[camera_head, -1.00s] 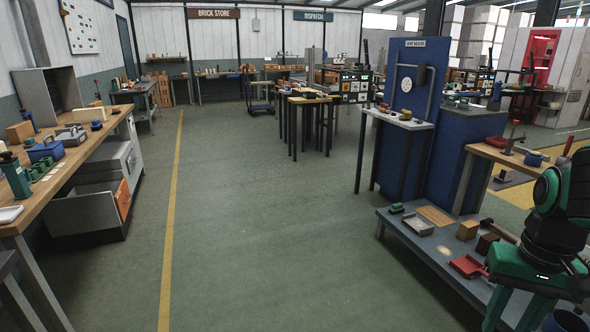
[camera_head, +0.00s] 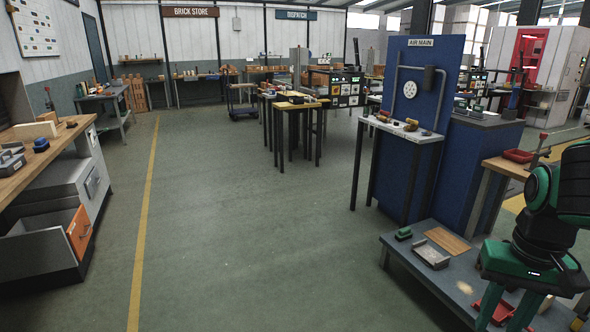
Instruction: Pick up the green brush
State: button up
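A small green item with a dark underside, which looks like the green brush (camera_head: 404,234), lies near the back left corner of a low grey bench (camera_head: 398,262). It stands apart from the other things there. My gripper (camera_head: 499,325) hangs at the lower right, in front of the bench and well to the right of the brush. Its two green fingers point down and are spread apart. A red dustpan shows behind and between the fingers, and I see nothing held.
A grey tray (camera_head: 431,255) and a wooden board (camera_head: 447,240) lie just right of the brush. The red dustpan (camera_head: 494,307) is partly hidden by my gripper. A tall blue panel (camera_head: 414,120) and a narrow table rise behind the bench. The floor left of the bench is clear.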

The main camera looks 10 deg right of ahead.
aim_at(404, 234)
jog(key=z, duration=0.1)
jog(key=i, duration=1.2)
jog(key=z, duration=0.4)
jog(key=i, duration=1.3)
jog(key=z, duration=0.35)
jog(key=i, duration=0.8)
jog(key=z, duration=0.1)
